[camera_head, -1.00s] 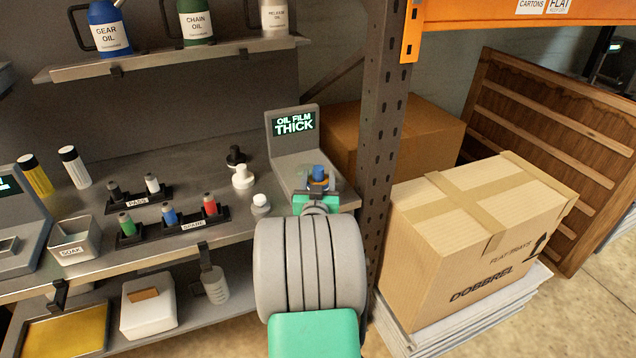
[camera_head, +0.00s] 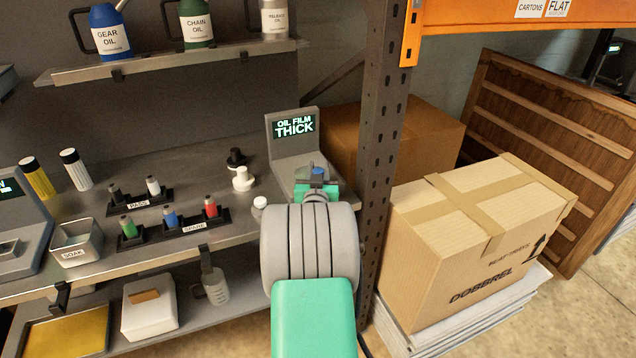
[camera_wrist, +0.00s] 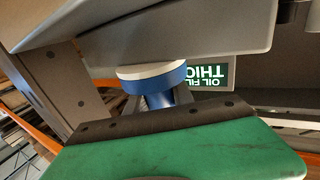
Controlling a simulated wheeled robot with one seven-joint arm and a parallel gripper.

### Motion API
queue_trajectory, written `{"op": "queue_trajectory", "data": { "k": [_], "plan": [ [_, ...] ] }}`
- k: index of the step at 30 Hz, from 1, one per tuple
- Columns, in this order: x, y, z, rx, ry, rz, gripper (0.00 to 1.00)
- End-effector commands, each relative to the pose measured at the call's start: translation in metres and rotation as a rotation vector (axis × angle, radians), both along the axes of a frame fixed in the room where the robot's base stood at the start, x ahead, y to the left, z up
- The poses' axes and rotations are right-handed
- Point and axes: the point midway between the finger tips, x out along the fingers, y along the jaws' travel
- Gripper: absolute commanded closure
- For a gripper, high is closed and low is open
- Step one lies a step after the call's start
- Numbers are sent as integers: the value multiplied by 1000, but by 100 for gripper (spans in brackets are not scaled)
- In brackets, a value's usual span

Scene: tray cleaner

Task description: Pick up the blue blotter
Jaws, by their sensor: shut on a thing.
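The blue blotter (camera_head: 317,171) is at the grey oil film tester (camera_head: 289,150), whose screen reads "OIL FILM THICK". Only a little blue shows past my green gripper (camera_head: 316,188) in the head view. In the wrist view the blotter (camera_wrist: 158,78) is a wide blue disc with a white face and a narrower blue neck. My gripper (camera_wrist: 165,108) is shut on the neck. A green finger with a dark jaw plate fills the lower part of that view. I cannot tell whether the blotter still touches the tester.
A spare rack (camera_head: 190,228) holds green, blue and red-topped pieces, with a pass rack (camera_head: 138,203) behind it. A white-topped piece (camera_head: 260,203) stands close left of my gripper. A steel post (camera_head: 383,130) and a large carton (camera_head: 470,240) stand to the right.

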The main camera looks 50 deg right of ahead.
Motion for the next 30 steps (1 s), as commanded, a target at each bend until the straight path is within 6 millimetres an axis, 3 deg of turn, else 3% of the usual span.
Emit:
{"op": "queue_trajectory", "data": {
  "k": [5, 20, 25, 30],
  "plan": [
    [0, 0, 0, 0, 0, 0, 100],
    [0, 0, 8, -2, -1, 0, 100],
    [0, -1, 36, -4, -3, -1, 100],
    [-20, 29, 88, -4, -4, 0, 100]
  ]
}}
